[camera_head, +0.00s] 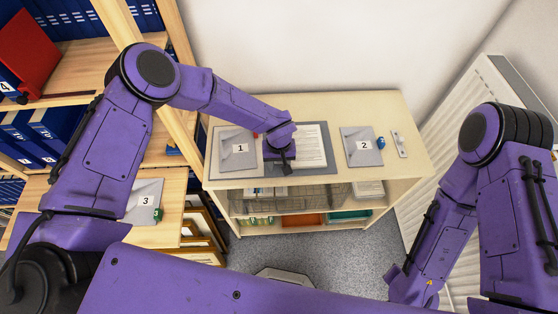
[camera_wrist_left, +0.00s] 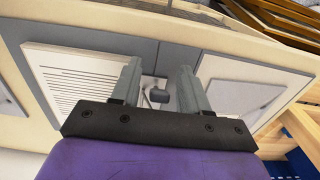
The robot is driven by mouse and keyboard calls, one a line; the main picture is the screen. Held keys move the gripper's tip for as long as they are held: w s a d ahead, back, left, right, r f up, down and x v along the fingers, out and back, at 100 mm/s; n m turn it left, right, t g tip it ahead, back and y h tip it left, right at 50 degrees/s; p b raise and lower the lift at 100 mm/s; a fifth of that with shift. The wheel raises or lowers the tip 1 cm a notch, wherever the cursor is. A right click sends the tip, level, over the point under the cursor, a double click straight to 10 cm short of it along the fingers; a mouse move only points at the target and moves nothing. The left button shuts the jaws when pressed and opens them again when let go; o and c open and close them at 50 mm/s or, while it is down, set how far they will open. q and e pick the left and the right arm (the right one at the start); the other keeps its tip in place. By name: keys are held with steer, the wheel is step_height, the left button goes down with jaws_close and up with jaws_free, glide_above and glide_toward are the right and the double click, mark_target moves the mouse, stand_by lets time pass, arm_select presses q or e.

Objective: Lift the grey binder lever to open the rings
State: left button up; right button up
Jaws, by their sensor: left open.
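The grey binder (camera_head: 325,135) lies open on the pale cabinet top, with a printed page (camera_head: 309,148) on its right half and a grey sheet marked 1 (camera_head: 239,150) on its left half. In the left wrist view the binder (camera_wrist_left: 130,48) fills the middle. A dark grey block, which looks like the lever (camera_wrist_left: 159,96), and thin metal ring parts show between the fingers. My left gripper (camera_wrist_left: 156,82) is open over the binder's spine, with the lever between its fingertips; I cannot tell whether they touch it. In the head view the hand hides the lever. My right gripper is out of view.
A grey sheet marked 2 (camera_head: 361,147), a small blue item (camera_head: 381,143) and a light plate (camera_head: 399,144) lie right of the binder. A wooden shelf (camera_head: 70,70) with blue binders stands left, a white radiator (camera_head: 440,140) right. A wire basket (camera_head: 290,201) sits below.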

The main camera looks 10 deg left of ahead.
arm_select(q)
jaws_close()
steer(key=shift+w+f+b, duration=0.1)
steer(key=shift+f+b, duration=0.05)
steer(key=shift+b, duration=0.3)
steer(key=g+b, duration=0.1)
steer(key=b, duration=0.1)
steer(key=w+g+h+b, duration=0.1)
steer(key=g+b, duration=0.1)
steer(key=b, duration=0.1)
steer(key=shift+a, duration=0.2)
steer(key=shift+w+r+g+b, duration=0.1)
steer(key=shift+r+g+b, duration=0.3)
steer(key=shift+b, duration=0.1)
steer(key=shift+r, duration=0.25)
jaws_free()
